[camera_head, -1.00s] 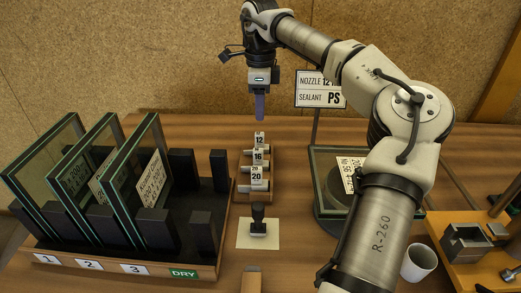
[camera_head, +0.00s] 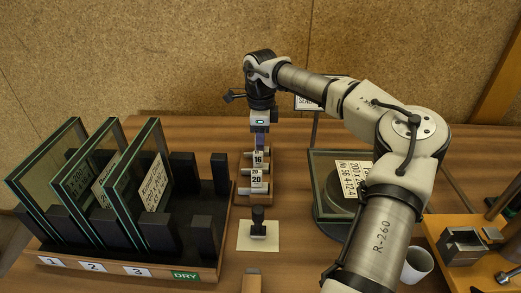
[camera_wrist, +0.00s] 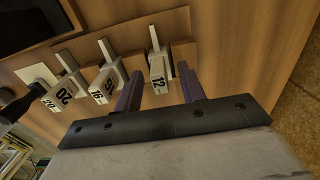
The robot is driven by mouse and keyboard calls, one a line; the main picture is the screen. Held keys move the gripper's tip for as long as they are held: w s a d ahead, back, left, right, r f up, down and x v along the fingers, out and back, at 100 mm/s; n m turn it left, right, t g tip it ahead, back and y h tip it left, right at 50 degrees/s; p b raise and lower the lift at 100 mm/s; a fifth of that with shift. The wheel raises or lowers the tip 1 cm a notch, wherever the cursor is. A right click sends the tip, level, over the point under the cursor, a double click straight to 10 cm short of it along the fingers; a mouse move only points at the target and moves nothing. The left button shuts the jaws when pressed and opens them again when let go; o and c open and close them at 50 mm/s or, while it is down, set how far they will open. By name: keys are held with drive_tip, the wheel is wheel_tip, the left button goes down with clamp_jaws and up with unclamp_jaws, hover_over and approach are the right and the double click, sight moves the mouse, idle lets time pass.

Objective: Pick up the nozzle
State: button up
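Several white nozzles with number labels lie in a row on a wooden rack (camera_wrist: 120,27). In the wrist view the nozzle marked 12 (camera_wrist: 157,68) is at the right end, then the nozzle marked 16 (camera_wrist: 104,82) and one marked 20 (camera_wrist: 64,92). In the head view the 16 nozzle (camera_head: 258,159) and 20 nozzle (camera_head: 256,180) show, while the 12 is hidden behind my gripper (camera_head: 260,147). My gripper is open in the wrist view (camera_wrist: 160,72), its two purple fingers apart on either side of the 12 nozzle. Contact cannot be told.
A black rack (camera_head: 207,232) with several upright glass panes stands at left. A black-handled stamp (camera_head: 258,224) stands on a paper in front of the nozzles. At right are a framed glass piece on a stand (camera_head: 322,187), a white cup (camera_head: 417,266) and a wooden fixture (camera_head: 447,270).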

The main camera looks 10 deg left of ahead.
clamp_jaws()
drive_tip(key=shift+r, duration=0.15)
wheel_tip(320, 180, up, 20)
drive_tip(key=shift+b, duration=0.3)
idle(0.5)
